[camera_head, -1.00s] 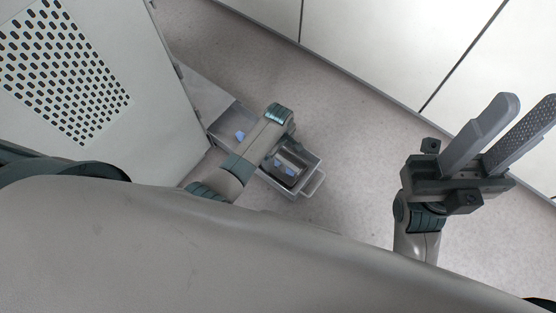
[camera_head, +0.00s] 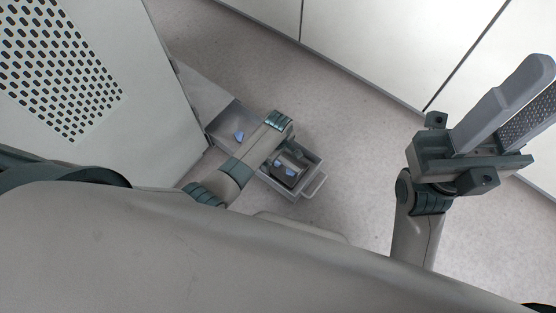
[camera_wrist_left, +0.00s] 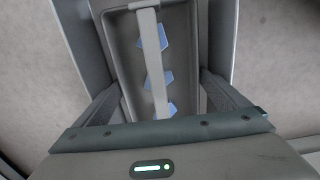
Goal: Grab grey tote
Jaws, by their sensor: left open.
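The grey tote (camera_head: 312,170) is low over the floor in the head view, with a light loop handle at its right end and blue pieces inside. My left gripper (camera_head: 289,163) is over its right part, pointing down, and the forearm covers its middle. In the left wrist view the tote (camera_wrist_left: 126,62) lies between the two open fingers of my left gripper (camera_wrist_left: 160,88). I cannot tell whether they touch its walls. A light bar crosses above the blue pieces (camera_wrist_left: 158,79). My right gripper (camera_head: 519,100) is raised at the right, fingers apart and empty.
A pale cabinet with a perforated panel (camera_head: 60,65) stands at the left, close to the tote's far end. White panels (camera_head: 375,45) line the back. The floor (camera_head: 350,150) between the tote and my right arm is clear.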

